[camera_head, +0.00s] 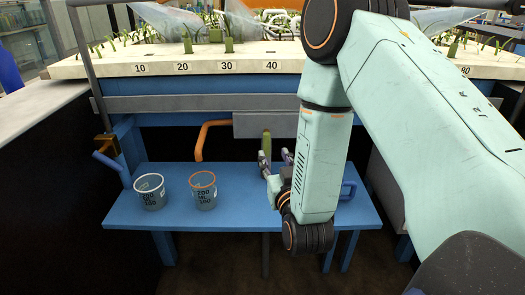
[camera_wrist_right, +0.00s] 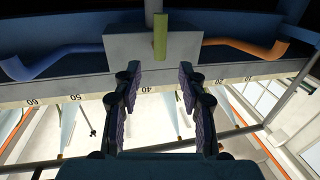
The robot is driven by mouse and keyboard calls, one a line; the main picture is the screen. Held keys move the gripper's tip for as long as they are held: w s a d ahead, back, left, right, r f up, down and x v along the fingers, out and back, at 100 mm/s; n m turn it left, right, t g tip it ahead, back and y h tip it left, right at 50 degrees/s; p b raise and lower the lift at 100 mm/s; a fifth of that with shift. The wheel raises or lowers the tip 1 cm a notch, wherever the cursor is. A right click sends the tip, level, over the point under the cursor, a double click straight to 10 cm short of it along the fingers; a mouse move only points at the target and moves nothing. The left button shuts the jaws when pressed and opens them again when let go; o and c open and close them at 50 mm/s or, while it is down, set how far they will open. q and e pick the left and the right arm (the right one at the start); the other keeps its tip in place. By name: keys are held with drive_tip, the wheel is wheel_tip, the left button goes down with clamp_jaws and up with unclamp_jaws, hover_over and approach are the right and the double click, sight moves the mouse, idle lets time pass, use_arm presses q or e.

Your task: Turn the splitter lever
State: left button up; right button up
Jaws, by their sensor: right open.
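The splitter box (camera_head: 250,125) is a grey box under the flume's front edge. Its yellow-green lever (camera_head: 266,145) hangs down from the box's front, roughly upright. In the right wrist view the lever (camera_wrist_right: 160,36) stands in front of the box (camera_wrist_right: 125,45), centred between the fingers but beyond their tips. My right gripper (camera_head: 277,164) is open and empty, just below and beside the lever. It shows as two separated fingers in the right wrist view (camera_wrist_right: 159,76). No touch with the lever is visible. My left gripper is not in view.
An orange pipe (camera_head: 198,140) bends out left of the box; a blue pipe (camera_wrist_right: 45,60) leaves its other side. A white-rimmed beaker (camera_head: 150,193) and an orange-rimmed beaker (camera_head: 203,191) stand on the blue bench (camera_head: 240,213). A numbered ledge (camera_head: 205,67) runs above.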

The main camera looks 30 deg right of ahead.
sight(267, 142)
drive_tip(key=b+x, duration=0.1)
drive_tip(key=x, duration=0.6)
drive_tip(key=shift+d+f, duration=0.1)
drive_tip(key=shift+d, duration=0.05)
drive_tip(key=shift+w, duration=0.4)
drive_tip(key=shift+s, duration=0.1)
drive_tip(key=shift+c, duration=0.2)
drive_tip(key=c, duration=0.3)
clamp_jaws()
